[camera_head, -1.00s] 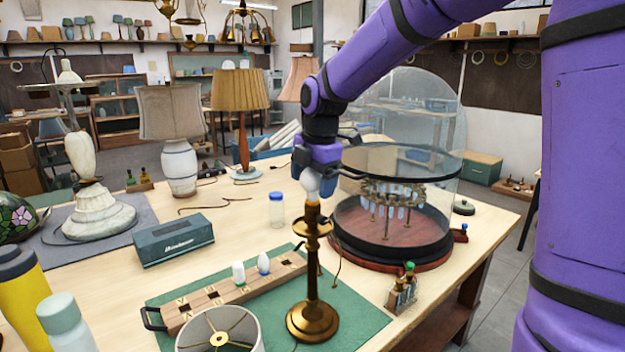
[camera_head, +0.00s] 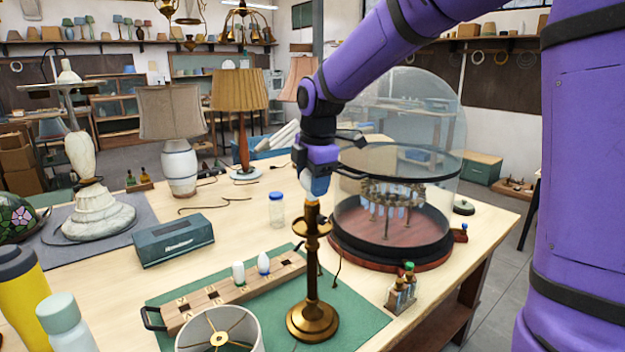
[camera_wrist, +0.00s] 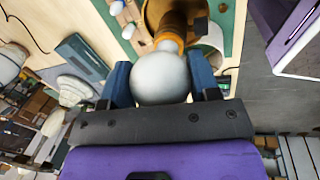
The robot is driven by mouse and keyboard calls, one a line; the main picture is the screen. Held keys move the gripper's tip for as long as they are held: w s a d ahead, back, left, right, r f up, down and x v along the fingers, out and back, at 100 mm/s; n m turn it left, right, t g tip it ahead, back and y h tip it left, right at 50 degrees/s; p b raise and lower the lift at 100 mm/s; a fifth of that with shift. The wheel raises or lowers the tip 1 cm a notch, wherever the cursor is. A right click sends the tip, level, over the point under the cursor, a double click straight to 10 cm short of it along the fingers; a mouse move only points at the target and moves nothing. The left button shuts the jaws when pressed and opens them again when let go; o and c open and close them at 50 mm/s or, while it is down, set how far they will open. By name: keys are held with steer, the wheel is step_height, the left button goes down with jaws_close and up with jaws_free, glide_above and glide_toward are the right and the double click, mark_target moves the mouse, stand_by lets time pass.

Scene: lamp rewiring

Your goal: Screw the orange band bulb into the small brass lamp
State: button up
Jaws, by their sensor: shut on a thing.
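The small brass lamp (camera_head: 312,285) stands upright on the green mat (camera_head: 357,318). My gripper (camera_head: 317,187) is directly above the top of its stem and shut on a white globe bulb (camera_wrist: 160,77). In the wrist view the bulb sits between my two blue fingers. An orange band (camera_wrist: 170,43) shows at the bulb's base, against the lamp's brass top (camera_wrist: 172,18). I cannot tell how deep the bulb's base sits in the socket.
A wooden bulb rack (camera_head: 215,297) with two white bulbs stands left of the lamp. A white lampshade (camera_head: 250,338) lies in front. A glass dome (camera_head: 440,130) stands close behind on the right. Small bottles (camera_head: 403,290) stand at the right edge.

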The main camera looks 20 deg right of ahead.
steer(key=m+h, duration=0.1)
steer(key=m, duration=0.4)
stand_by(0.4)
steer(key=m, duration=0.5)
steer(key=shift+h, duration=0.4)
steer(key=m, duration=0.3)
steer(key=shift+g, duration=0.4)
steer(key=shift+m, duration=0.9)
steer(key=m+g, duration=0.1)
steer(key=m, duration=0.3)
steer(key=shift+f+h, duration=0.1)
steer(key=shift+h, duration=0.2)
steer(key=o, duration=1)
